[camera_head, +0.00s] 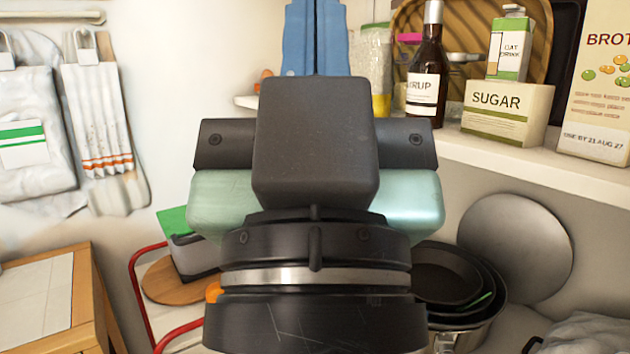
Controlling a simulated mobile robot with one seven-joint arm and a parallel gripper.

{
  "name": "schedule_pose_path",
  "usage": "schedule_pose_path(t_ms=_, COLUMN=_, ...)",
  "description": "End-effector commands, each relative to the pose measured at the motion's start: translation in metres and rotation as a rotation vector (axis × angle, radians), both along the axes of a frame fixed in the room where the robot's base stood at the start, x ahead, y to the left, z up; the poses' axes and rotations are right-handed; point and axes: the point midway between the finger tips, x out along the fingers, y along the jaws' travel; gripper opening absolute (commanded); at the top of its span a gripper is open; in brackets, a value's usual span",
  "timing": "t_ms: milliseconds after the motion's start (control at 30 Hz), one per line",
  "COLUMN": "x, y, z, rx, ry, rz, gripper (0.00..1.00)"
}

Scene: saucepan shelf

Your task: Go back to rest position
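My gripper (316,190) fills the middle of the view, seen from behind. It has a black wrist, a dark block on top and pale green sides. Its fingertips are hidden behind its own body, so I cannot tell whether it is open or shut, or whether it holds anything. A blue thing (300,40) shows just above and beyond it; I cannot tell what it is or whether it touches the gripper.
A white shelf (560,168) at right bears a syrup bottle (425,75), a sugar box (508,112), an oat drink carton (510,48) and a broth box (600,90). Below stand stacked pans (468,312) and a round lid (520,245). Towels (100,110) hang left above a wooden-edged tiled surface (40,295).

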Motion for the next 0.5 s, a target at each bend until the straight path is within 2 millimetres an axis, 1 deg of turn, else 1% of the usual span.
schedule_pose_path(t_ms=33, x=-0.004, y=0.0, z=0.033, rx=-0.004, ry=-0.011, rz=-0.009, gripper=0.0)
schedule_pose_path(t_ms=100, x=-0.001, y=0.0, z=0.057, rx=-0.002, ry=-0.003, rz=-0.005, gripper=0.0)
schedule_pose_path(t_ms=500, x=0.0, y=0.0, z=0.183, rx=0.0, ry=0.001, rz=0.001, gripper=0.0)
